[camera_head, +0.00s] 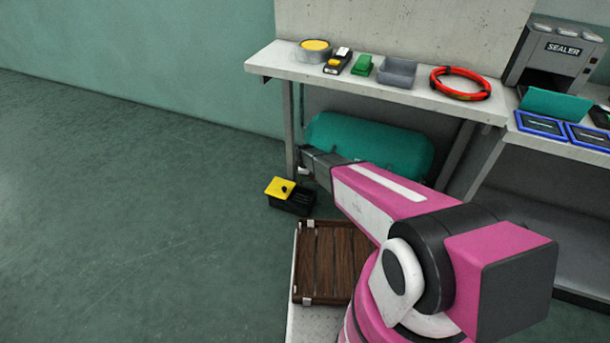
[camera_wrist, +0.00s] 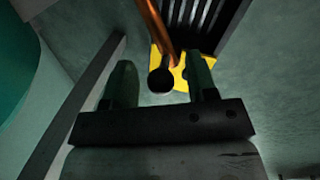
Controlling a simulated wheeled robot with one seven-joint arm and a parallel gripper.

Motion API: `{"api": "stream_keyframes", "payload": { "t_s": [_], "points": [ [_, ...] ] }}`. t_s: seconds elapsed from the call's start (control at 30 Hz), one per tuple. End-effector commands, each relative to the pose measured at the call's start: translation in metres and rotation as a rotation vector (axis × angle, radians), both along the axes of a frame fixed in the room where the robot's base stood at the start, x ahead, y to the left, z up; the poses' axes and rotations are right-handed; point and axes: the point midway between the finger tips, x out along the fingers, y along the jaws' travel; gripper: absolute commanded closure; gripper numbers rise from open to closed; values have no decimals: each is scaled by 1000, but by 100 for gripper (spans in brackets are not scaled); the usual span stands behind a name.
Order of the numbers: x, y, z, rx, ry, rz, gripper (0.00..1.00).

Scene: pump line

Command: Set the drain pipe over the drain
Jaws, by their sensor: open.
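A copper-coloured pipe (camera_wrist: 158,28) with a dark round end shows in the wrist view. Its dark end appears between the two fingers of my gripper (camera_wrist: 160,84), with gaps on both sides; I cannot tell how far beyond the fingers it is. My gripper is open. A black slatted grate (camera_wrist: 203,22), seemingly the drain, lies behind the pipe, with a yellow part (camera_wrist: 180,75) by it. In the head view a black box with a yellow top (camera_head: 292,201) stands on the floor, below my gripper (camera_head: 303,170). I cannot make out the pipe there.
A teal tank (camera_head: 370,145) lies under the bench (camera_head: 275,68), close to my gripper. The bench leg (camera_head: 289,125) stands beside it. A brown slatted wooden tray (camera_head: 325,255) is nearer to me, partly behind my arm. The floor to the left is clear.

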Motion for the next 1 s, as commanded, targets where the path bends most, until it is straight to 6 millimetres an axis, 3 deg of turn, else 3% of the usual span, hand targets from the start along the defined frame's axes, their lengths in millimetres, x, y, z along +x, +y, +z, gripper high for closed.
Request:
{"api": "stream_keyframes", "payload": {
  "t_s": [0.17,0.6,0.73,1.0],
  "points": [
    [-5,0,18,0,-1,0,48],
    [-20,0,93,0,-1,0,48],
    [-21,1,103,0,0,0,48],
    [-20,1,103,0,0,0,51]
  ]
}}
